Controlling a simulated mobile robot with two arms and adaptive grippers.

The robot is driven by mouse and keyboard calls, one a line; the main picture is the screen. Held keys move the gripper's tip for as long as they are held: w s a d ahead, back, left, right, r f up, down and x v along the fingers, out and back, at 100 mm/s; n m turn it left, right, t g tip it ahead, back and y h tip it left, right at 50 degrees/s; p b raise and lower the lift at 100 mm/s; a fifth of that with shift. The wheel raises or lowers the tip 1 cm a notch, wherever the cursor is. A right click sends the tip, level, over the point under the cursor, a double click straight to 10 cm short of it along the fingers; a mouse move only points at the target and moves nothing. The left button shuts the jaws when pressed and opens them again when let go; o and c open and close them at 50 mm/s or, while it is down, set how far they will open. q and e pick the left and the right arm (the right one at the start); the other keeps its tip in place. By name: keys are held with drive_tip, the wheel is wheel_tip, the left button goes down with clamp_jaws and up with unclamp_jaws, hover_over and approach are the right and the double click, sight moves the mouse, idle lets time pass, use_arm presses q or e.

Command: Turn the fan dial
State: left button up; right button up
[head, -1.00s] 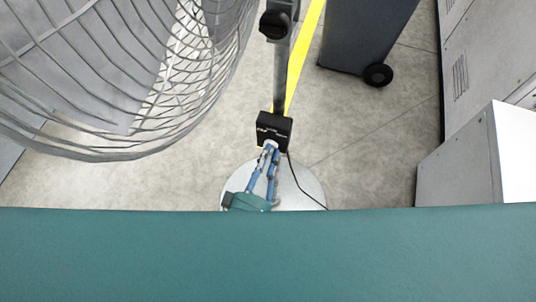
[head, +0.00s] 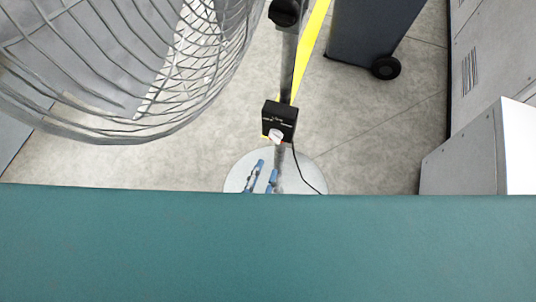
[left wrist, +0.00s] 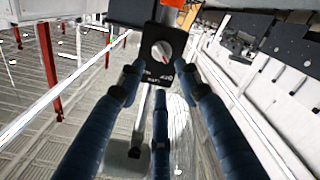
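The fan dial (head: 275,136) is a small pale knob with some red, low on the front of a black control box (head: 279,117) on the fan's pole (head: 289,65). In the left wrist view the dial (left wrist: 161,52) is pale with a red mark, and white lettering shows on the box (left wrist: 158,72). My left gripper (head: 264,170) has blue fingers, spread apart and empty, just below the dial in the head view. In the left wrist view the fingers (left wrist: 160,80) point at the box, apart from the dial. My right gripper is not in view.
The fan's wire cage (head: 110,75) fills the upper left. A black knob (head: 285,13) is higher on the pole. A round base plate (head: 302,172) and a cable (head: 306,175) are below. A dark wheeled bin (head: 370,30) and grey cabinets (head: 465,155) stand right.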

use_arm(q)
drive_tip(key=shift+v, duration=1.65)
